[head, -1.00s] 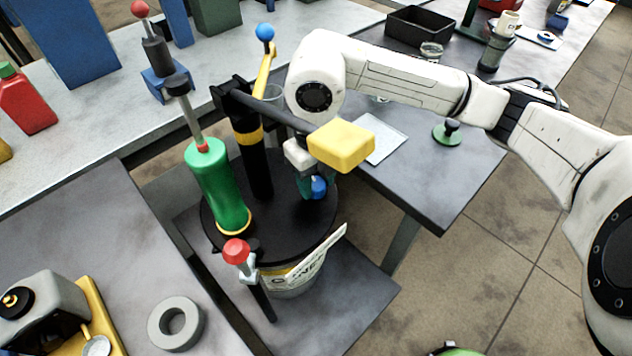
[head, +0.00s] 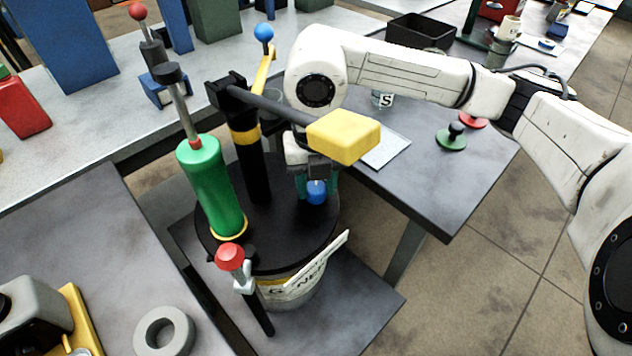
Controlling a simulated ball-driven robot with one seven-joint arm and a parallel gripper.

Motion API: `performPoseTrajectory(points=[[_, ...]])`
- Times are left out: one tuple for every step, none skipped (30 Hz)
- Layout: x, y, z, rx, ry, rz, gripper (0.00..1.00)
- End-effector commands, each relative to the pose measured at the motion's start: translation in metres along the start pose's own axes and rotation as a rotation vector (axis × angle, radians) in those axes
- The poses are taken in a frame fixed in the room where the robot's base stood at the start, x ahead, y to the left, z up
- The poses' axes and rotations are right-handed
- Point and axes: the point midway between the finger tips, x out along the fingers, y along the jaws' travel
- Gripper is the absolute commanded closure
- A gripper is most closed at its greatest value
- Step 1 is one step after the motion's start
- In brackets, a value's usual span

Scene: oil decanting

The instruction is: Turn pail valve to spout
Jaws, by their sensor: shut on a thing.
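The pail (head: 300,290) stands on a low grey shelf under a round black lid (head: 275,235), its white label partly showing. A green cylinder (head: 211,185) and a black post rise from the lid. A long bar with a yellow grip (head: 343,137) reaches over my gripper. My gripper (head: 316,190) points down at the lid's right side, its teal fingers shut on a blue knob (head: 316,194), one on each side. What the knob sits on is hidden. A red knob (head: 229,257) tops a metal fitting with a black tube (head: 259,314) at the pail's front.
A grey bench (head: 440,190) on the right holds a pale sheet (head: 386,150) and a green knobbed disc (head: 452,137). A grey ring (head: 163,331) lies on the front left bench. The yellow grip and bar hang close above my gripper. Open floor lies at the right.

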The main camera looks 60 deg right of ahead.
Motion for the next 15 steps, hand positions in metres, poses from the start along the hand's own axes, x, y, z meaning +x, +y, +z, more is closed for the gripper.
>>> performPoseTrajectory(points=[[-0.0011, 0.0004, 0.0008, 0.003, -0.003, 0.002, 0.89], [-0.0012, 0.0004, 0.0008, 0.003, -0.003, 0.002, 0.89], [-0.0012, 0.0004, 0.0009, 0.003, -0.003, 0.003, 0.89], [-0.0012, 0.0004, 0.0009, 0.003, -0.003, 0.003, 0.89], [-0.0012, 0.0004, 0.0009, 0.003, -0.002, 0.003, 0.89], [-0.0012, 0.0004, 0.0009, 0.003, -0.002, 0.003, 0.89], [-0.0012, 0.0004, 0.0009, 0.003, -0.002, 0.003, 0.89], [-0.0012, 0.0004, 0.0009, 0.003, -0.002, 0.003, 0.89], [-0.0012, 0.0004, 0.0009, 0.003, -0.002, 0.003, 0.55], [-0.0011, 0.0003, 0.0009, 0.002, -0.002, 0.002, 0.53], [-0.0011, 0.0003, 0.0008, 0.002, -0.002, 0.002, 0.5], [-0.0009, 0.0003, 0.0007, 0.002, -0.002, 0.002, 0.46], [-0.0009, 0.0002, 0.0006, 0.002, -0.002, 0.002, 0.43], [-0.0008, 0.0002, 0.0006, 0.002, -0.001, 0.002, 0.4], [-0.0007, 0.0002, 0.0005, 0.001, -0.001, 0.001, 0.36]])
